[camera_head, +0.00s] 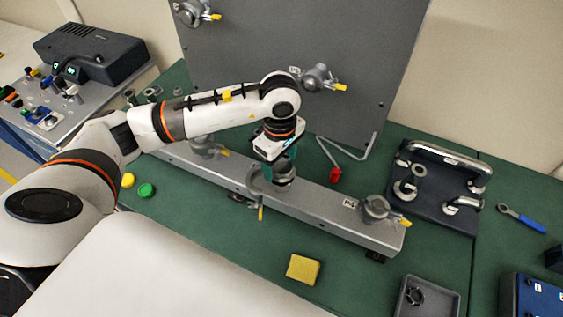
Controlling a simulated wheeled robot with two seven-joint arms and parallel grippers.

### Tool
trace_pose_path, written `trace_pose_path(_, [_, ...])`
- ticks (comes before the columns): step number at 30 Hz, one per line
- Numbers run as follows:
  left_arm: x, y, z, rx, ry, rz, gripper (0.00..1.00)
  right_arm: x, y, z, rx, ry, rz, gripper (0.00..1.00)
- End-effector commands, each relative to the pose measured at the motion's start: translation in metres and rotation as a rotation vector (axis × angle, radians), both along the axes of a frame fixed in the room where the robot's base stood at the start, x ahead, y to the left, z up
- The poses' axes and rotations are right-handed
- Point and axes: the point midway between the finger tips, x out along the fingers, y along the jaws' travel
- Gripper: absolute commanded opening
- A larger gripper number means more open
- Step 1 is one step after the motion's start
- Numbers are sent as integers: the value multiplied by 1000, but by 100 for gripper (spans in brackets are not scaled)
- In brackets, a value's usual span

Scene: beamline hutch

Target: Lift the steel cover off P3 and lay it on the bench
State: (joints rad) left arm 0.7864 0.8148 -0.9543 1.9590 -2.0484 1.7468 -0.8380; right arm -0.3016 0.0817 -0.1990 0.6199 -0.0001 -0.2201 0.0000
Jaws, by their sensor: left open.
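A grey metal rail (325,207) on the green bench (225,238) carries several ports. The right port (375,207) has a label that seems to read P4. The port left of it, apparently P3, bears a round steel cover (284,174). A grey clamp (256,184) with a yellow tab hangs at the front left of this port and looks swung open. My left gripper (276,165) points down right at the cover with open jaws; its fingers partly hide the port. I cannot tell whether they touch the cover. My right gripper is not in view.
A dark upright panel (300,40) stands behind the rail. A yellow sponge (303,269), a grey tray (428,298), green cap (146,190) and yellow cap (128,180) lie in front. A dark rack (435,205) and a blue-handled wrench (522,218) are right. Bench front of the rail is mostly clear.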

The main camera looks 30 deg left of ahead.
Motion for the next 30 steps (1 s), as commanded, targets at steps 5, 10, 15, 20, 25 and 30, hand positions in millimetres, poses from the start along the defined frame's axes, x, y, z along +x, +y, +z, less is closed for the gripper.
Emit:
trace_pose_path(5, [0, 0, -3, 0, 0, -1, 70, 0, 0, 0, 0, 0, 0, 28])
trace_pose_path(10, [0, 0, -2, -1, 0, -1, 54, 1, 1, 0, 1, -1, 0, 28])
trace_pose_path(15, [0, 0, -2, -1, -1, -1, 34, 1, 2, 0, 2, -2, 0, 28])
trace_pose_path(20, [0, 0, -2, -1, -2, -1, 33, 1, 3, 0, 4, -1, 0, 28])
trace_pose_path(25, [2, -1, 12, -2, -7, -2, 33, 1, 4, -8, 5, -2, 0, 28])
trace_pose_path(30, [2, -1, 45, -2, -10, -3, 33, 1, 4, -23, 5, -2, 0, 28])
